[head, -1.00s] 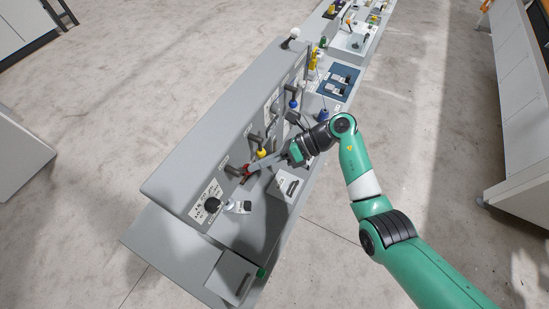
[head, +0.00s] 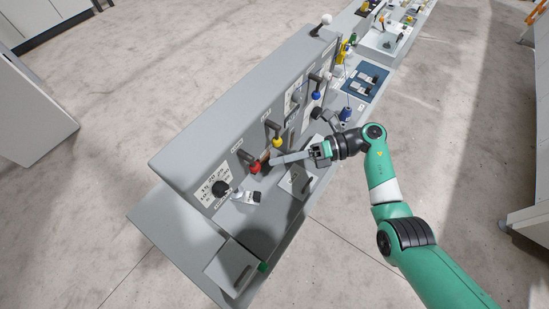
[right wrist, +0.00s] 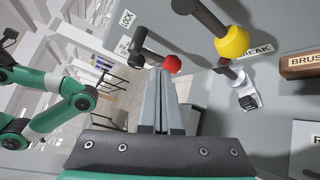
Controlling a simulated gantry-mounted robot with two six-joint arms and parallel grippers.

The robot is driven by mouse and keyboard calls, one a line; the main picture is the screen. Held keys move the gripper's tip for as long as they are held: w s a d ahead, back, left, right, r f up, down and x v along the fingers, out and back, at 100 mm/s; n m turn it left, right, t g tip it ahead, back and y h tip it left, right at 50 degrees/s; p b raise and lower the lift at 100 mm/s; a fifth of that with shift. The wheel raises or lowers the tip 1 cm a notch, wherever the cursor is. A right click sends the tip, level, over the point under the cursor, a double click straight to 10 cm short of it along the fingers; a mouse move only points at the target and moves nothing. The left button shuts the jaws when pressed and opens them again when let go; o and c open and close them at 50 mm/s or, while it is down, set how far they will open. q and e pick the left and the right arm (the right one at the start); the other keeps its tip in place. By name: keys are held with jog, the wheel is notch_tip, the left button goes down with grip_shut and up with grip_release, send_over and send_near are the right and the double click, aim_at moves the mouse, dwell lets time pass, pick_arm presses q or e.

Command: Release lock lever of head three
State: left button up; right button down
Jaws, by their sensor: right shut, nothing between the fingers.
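A short dark lever with a red knob (head: 254,168) sticks out of the grey panel, beside a lever with a yellow knob (head: 278,142). I cannot read which head these levers belong to. My left gripper is not seen.
Levers with a blue knob (head: 315,95) and a white knob (head: 328,76) stand farther along the panel. A black round knob (head: 221,188) is at the near end. A BRUSH block (right wrist: 302,64) is right in the wrist view. The floor right of the machine is clear.

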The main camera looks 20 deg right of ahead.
jog(key=b+v, duration=0.2)
jog(key=v, duration=0.9)
jog(key=shift+s+b, duration=0.35)
